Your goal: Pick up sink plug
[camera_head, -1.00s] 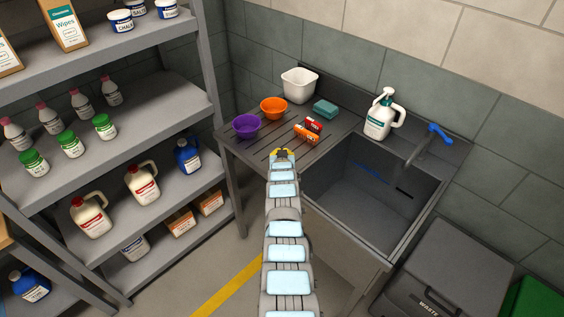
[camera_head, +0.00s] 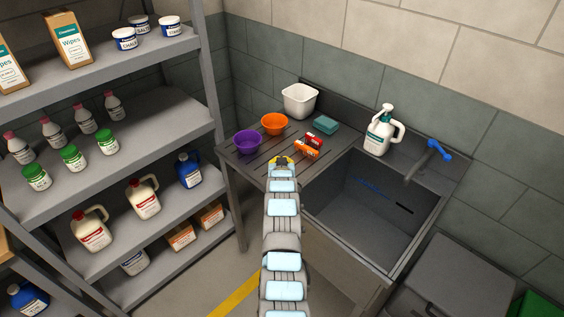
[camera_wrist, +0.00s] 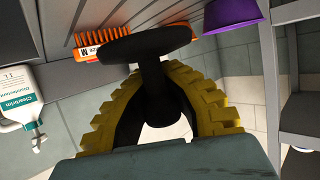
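The sink plug (camera_wrist: 150,43), a black disc with a narrow stem, shows in the wrist view. My gripper (camera_wrist: 158,75) has yellow ribbed fingers that come together on either side of the stem, so it looks shut on the plug. The disc sticks out beyond the fingertips. In the head view my gripper (camera_head: 283,161) is at the front edge of the draining board (camera_head: 250,166), left of the sink basin. The plug is too small and dark to make out there. Whether it touches the board I cannot tell.
Close to the gripper are an orange brush (camera_head: 306,151), a red item (camera_head: 314,139), a purple bowl (camera_head: 247,142) and an orange bowl (camera_head: 274,124). The sink basin (camera_head: 370,215), pump bottle (camera_head: 380,132) and blue-handled tap (camera_head: 437,150) lie right. Shelving (camera_head: 110,130) stands left.

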